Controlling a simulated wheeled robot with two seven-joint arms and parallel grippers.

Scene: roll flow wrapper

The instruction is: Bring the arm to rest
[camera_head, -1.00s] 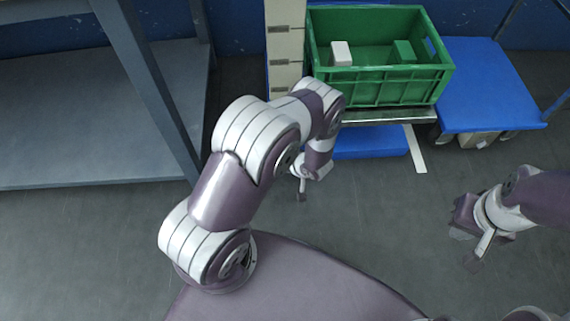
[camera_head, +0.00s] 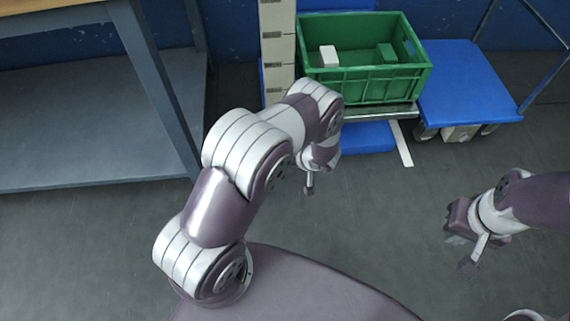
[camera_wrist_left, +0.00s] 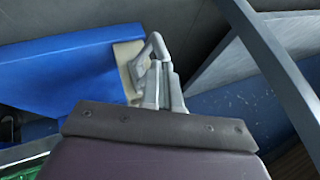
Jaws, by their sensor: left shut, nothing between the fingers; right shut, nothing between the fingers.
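My left gripper (camera_head: 310,185) hangs at the end of the bent left arm, over the floor in front of the green crate's stand. It is small and partly hidden by the wrist in the head view. In the left wrist view its fingers (camera_wrist_left: 160,88) are together and hold nothing. My right gripper (camera_head: 470,260) is at the right side of the head view, above bare floor. It is shut and empty. Both grippers are apart from the crate and from each other.
A green crate (camera_head: 365,90) holds a white block (camera_head: 328,56) and a green block (camera_head: 386,53). A blue platform cart (camera_head: 465,90) stands to its right. A grey workbench (camera_head: 80,120) stands at the left, close to my left arm. The floor (camera_head: 380,220) between the grippers is clear.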

